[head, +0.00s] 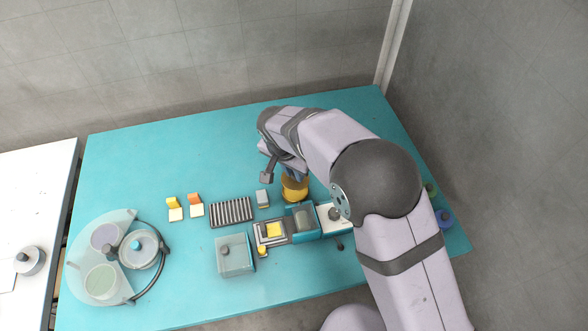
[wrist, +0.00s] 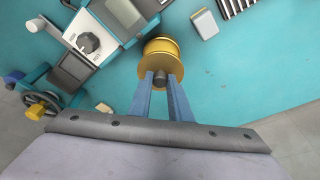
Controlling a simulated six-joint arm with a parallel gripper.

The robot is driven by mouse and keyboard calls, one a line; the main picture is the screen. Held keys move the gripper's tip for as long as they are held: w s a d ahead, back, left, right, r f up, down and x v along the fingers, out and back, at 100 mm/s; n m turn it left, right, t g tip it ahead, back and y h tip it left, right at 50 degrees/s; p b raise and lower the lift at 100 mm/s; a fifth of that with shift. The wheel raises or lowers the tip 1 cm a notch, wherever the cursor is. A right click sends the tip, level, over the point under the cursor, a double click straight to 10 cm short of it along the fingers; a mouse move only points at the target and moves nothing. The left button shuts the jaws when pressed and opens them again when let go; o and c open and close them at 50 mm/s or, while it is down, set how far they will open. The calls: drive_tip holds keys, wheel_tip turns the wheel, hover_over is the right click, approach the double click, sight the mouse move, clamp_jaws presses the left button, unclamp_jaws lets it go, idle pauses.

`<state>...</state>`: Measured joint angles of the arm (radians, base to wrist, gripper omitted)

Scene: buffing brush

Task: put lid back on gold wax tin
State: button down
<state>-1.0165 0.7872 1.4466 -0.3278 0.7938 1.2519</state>
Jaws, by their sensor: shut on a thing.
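My gripper (wrist: 161,80) is shut on the dark knob (wrist: 161,79) of the gold lid (wrist: 150,65). In the wrist view the lid lies against or just over the gold wax tin (wrist: 160,43), whose rim shows beyond it. I cannot tell whether the lid touches the tin or is fully seated. In the head view the gold tin (head: 294,190) stands on the teal table right under my gripper (head: 292,174), and my wrist partly hides the lid.
A grey-white block (head: 263,198) and a striped rack (head: 231,212) stand left of the tin. Teal-edged boxes (head: 302,220) are close in front. A clear lidded box (head: 234,255) and a round tray with jars (head: 88,240) are further left. The table's back left is clear.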

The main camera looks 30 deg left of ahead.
sight(293, 179)
drive_tip(key=shift+f+b, duration=1.55)
drive_tip(key=shift+f, duration=0.9)
drive_tip(key=shift+f+b, duration=0.15)
drive_tip(key=shift+b, duration=0.45)
idle(0.9)
idle(0.5)
drive_tip(key=c, duration=1.1)
unclamp_jaws()
drive_tip(key=shift+r+p, duration=2.15)
drive_tip(key=shift+r, duration=1.4)
